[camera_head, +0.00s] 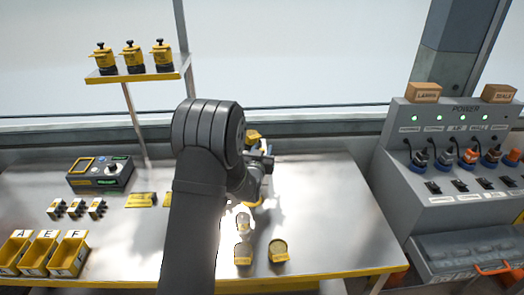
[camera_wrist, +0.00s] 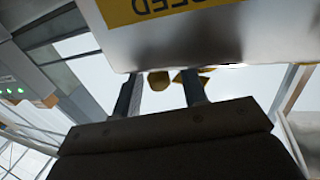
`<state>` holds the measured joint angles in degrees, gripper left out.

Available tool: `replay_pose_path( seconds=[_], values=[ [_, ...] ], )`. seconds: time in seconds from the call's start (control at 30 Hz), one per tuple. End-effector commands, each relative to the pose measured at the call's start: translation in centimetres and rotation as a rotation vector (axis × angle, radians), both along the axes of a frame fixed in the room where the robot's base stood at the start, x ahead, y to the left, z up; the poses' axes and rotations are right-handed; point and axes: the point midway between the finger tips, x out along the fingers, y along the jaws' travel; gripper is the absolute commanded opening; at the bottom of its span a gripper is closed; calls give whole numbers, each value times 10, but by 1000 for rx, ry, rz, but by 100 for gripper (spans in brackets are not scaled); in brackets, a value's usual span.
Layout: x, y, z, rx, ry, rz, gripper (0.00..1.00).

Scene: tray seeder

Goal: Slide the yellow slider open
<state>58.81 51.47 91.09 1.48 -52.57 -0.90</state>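My gripper (camera_wrist: 161,78) shows in the wrist view with its two dark fingers apart. A small rounded yellow piece (camera_wrist: 158,82) shows in the gap between the fingertips, with clear space on both sides of it; I cannot tell whether it is the slider or how far it is. A second yellow piece (camera_wrist: 190,74) shows by the right fingertip. Just above the fingers is a pale panel (camera_wrist: 200,42) with a yellow label ending in "EED". In the head view, my arm hides most of the machine; a yellow part (camera_head: 252,135) shows beside my wrist.
The metal table (camera_head: 335,215) is clear at right. Yellow bins (camera_head: 68,258) and a control box (camera_head: 100,175) are left; a power console (camera_head: 450,150) is right.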

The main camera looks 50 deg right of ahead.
Motion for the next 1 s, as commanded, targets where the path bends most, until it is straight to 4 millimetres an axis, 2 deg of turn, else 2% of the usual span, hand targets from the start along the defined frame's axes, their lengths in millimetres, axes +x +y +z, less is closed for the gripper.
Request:
replay_pose_path(
  seconds=[0.2, 0.27, 0.4, 0.43, 0.67, 0.9, 1.0],
  values=[
    [0, -1, 0, 0, 0, 0, 39],
    [0, 0, 0, 0, 0, 0, 29],
    [0, 0, 0, 0, 0, 0, 2],
    [0, 0, 0, 0, 0, 0, 0],
    [4, 3, 0, 0, 0, 1, 0],
    [27, 26, 0, 0, -1, 4, 0],
    [29, 28, 0, -1, 1, 2, 0]
  ],
)
